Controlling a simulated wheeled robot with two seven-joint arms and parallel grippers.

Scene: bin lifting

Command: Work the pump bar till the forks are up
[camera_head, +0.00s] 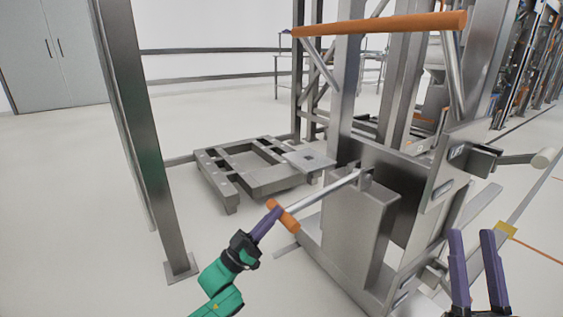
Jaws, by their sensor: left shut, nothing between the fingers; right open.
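The pump bar (325,192) is a grey rod with an orange cross grip (283,215) at its end. It slopes down and left from the steel lifter (360,220). My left gripper (272,215) is shut and empty, with its purple fingertips right at the orange grip; I cannot tell whether they touch it. My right gripper (478,240) is open and empty at the lower right, in front of the lifter's right side. The forks cannot be clearly made out behind the lifter.
A low grey pallet-like frame (228,189) stands on the floor behind the lifter. A steel post (150,160) rises at left. An orange push bar (380,24) spans the lifter's top. A lever (515,159) sticks out at right. The floor at left is clear.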

